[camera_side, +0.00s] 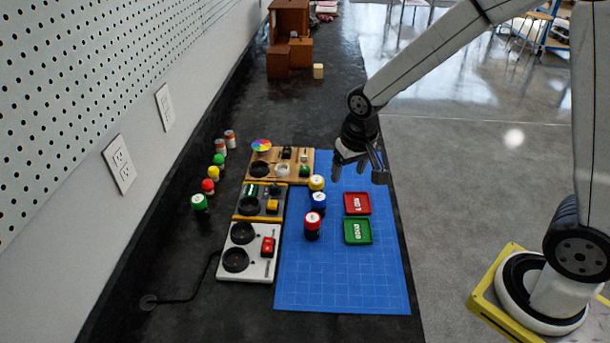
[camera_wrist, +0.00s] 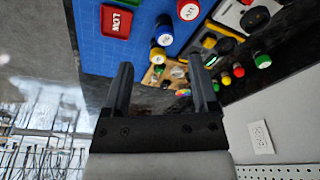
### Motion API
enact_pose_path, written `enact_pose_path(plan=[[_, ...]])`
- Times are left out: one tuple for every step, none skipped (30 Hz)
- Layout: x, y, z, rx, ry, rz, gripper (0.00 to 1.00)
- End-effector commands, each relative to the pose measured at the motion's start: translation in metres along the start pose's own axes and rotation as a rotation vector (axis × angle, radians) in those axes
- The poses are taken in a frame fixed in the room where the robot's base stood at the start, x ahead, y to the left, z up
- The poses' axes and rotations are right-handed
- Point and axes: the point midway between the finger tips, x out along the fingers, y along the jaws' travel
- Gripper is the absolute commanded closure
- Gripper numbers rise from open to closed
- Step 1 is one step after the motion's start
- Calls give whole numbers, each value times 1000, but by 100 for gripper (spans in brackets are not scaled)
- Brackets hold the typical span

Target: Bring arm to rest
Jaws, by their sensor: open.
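My gripper (camera_side: 358,172) hangs from my arm above the far part of the blue mat (camera_side: 340,288). Its jaws are apart with nothing between them. In the wrist view my gripper (camera_wrist: 163,80) shows two dark, spread fingers. A red-topped jar (camera_side: 312,226), a blue-topped jar (camera_side: 319,201) and a yellow-topped jar (camera_side: 316,184) stand upright along the mat's left side. A red tray (camera_side: 357,203) and a green tray (camera_side: 358,231) lie on the mat, both empty.
Three station boards, wooden (camera_side: 262,180), grey (camera_side: 243,213) and white (camera_side: 262,268), line the mat's left. Several jars, including a green-topped one (camera_side: 199,203), stand near the wall. Wooden boxes (camera_side: 290,50) stand at the far end. The mat's front is clear.

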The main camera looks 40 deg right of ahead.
Motion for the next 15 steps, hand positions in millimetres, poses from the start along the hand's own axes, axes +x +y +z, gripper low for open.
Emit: enact_pose_path(plan=[[-4,6,12,-28,5,-8,24],[-6,8,19,-47,8,-13,24],[-8,12,29,-72,12,-18,24],[-9,15,36,-91,16,-22,24],[-10,18,43,-109,19,-25,24],[-12,21,52,-132,23,-30,24],[-13,23,59,-148,28,-33,24],[-13,26,65,-164,30,-35,24],[-14,28,73,-185,34,-38,24],[-15,30,78,-199,37,-40,24],[-15,32,83,-211,39,-42,24],[-16,34,89,-224,43,-44,24],[-16,35,92,-234,45,-44,24],[-16,36,96,-241,47,-45,24],[-16,37,99,-251,48,-46,24]])
